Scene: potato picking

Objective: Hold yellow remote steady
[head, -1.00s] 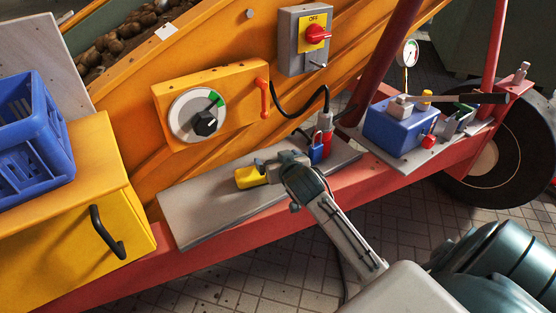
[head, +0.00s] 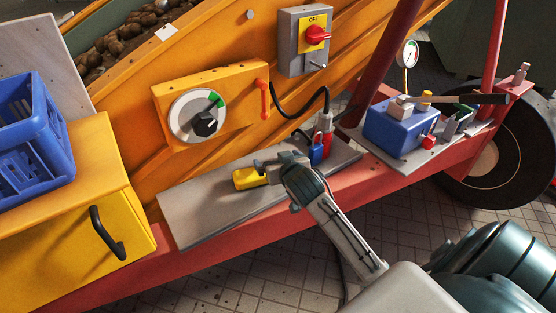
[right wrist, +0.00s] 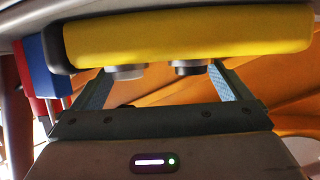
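The yellow remote (head: 249,179) lies at the grey metal shelf (head: 205,212), near its middle. My right gripper (head: 265,172) is at the remote's right end in the head view. In the right wrist view the yellow remote (right wrist: 190,38) stretches across the top, with two round dark-and-grey buttons facing the gripper. The two fingers of my right gripper (right wrist: 158,85) are spread wide, with a gap between them. Their tips reach the remote's lower edge and are partly hidden by it. My left gripper is not in view.
A blue padlock (head: 316,151) and a red cylinder (head: 327,142) stand just right of the gripper. The orange machine wall with a rotary dial (head: 205,124) rises behind the shelf. A blue crate (head: 35,140) sits on the yellow cabinet (head: 70,240) at left.

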